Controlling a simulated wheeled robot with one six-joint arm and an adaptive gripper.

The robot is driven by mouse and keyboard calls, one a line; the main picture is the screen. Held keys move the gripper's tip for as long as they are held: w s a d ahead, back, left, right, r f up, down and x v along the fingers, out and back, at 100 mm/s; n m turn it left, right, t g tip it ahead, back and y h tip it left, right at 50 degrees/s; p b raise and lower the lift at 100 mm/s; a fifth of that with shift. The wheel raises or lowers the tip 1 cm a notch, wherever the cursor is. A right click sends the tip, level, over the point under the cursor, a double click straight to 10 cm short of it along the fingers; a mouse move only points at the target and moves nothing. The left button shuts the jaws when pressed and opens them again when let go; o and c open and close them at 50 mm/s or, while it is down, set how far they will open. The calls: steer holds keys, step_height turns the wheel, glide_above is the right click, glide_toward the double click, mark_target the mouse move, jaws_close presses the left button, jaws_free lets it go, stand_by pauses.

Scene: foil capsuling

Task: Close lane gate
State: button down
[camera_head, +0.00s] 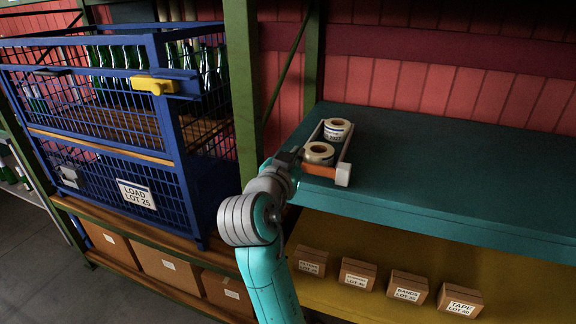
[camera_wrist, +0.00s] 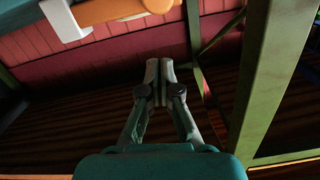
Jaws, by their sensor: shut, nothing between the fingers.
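The lane is a narrow pale-railed tray (camera_head: 346,150) on the teal shelf, holding two label rolls (camera_head: 320,152), one behind the other. An orange bar (camera_head: 318,170), apparently the lane gate, lies across its near end, with a white block (camera_head: 343,174) at its right end. The bar (camera_wrist: 110,10) and white block (camera_wrist: 65,18) also show at the top of the wrist view. My gripper (camera_wrist: 159,68) is shut and empty, its fingertips together below the bar in that picture. In the head view my gripper (camera_head: 291,158) is by the bar's left end; contact cannot be told.
A blue mesh cage (camera_head: 160,170) of green bottles with a yellow latch (camera_head: 153,86) stands left. A green post (camera_head: 240,90) rises close to my arm. The teal shelf (camera_head: 450,170) is clear to the right. Several small boxes (camera_head: 357,273) sit on the lower yellow shelf.

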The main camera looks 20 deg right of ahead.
mark_target(315, 173)
steer(key=shift+w+a+f, duration=0.1)
steer(key=shift+w+f, duration=0.1)
steer(key=shift+f, duration=0.75)
steer(key=shift+w+a+f, duration=0.1)
steer(key=shift+w+f, duration=0.05)
steer(key=shift+f, duration=0.8)
